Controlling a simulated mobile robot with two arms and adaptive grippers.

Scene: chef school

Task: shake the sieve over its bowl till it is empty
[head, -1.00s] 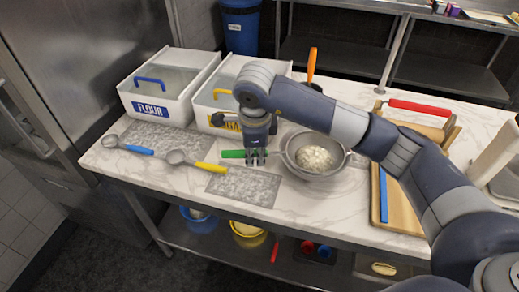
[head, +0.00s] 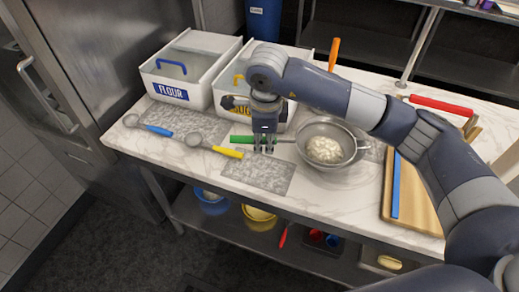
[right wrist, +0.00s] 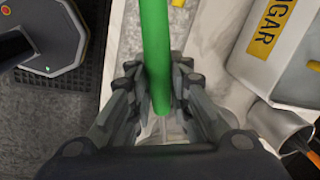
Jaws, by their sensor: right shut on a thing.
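The sieve's steel basket (head: 345,128) holds a small pile of whitish stuff (head: 325,150). Its thin shaft runs left to a green handle (head: 241,139). My right gripper (head: 264,149) is shut on the handle, low over the counter. In the right wrist view the green handle (right wrist: 156,50) runs between the fingers (right wrist: 160,100). The basket sits over what looks like a clear bowl (head: 338,176), mostly hidden beneath it; I cannot tell whether they touch or what has fallen in. My left gripper is not in view.
A flour bin (head: 185,65) and a sugar bin (head: 225,100) stand behind. Scoops with blue (head: 158,131) and yellow (head: 228,152) handles lie left. A grey mat (head: 258,178) lies in front.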

